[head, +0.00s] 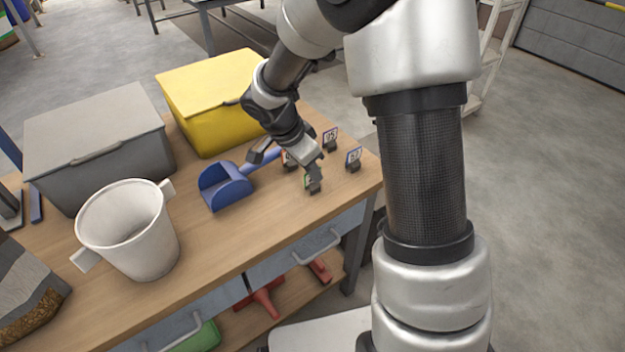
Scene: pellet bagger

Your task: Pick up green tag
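The green tag (307,180) is a small upright card with a green edge on a dark base, near the right end of the wooden workbench. It is mostly hidden behind my gripper. My gripper (312,168) points down at the tag from above and overlaps it in this view. I cannot tell whether the fingers touch the tag or whether they are open or shut.
Other tags stand close by: a red-edged one (287,158), a purple-edged one (330,137) and a blue-edged one (353,157). A blue scoop (225,187), yellow bin (212,100), grey bin (95,145) and white bucket (128,235) stand left on the workbench (230,240).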

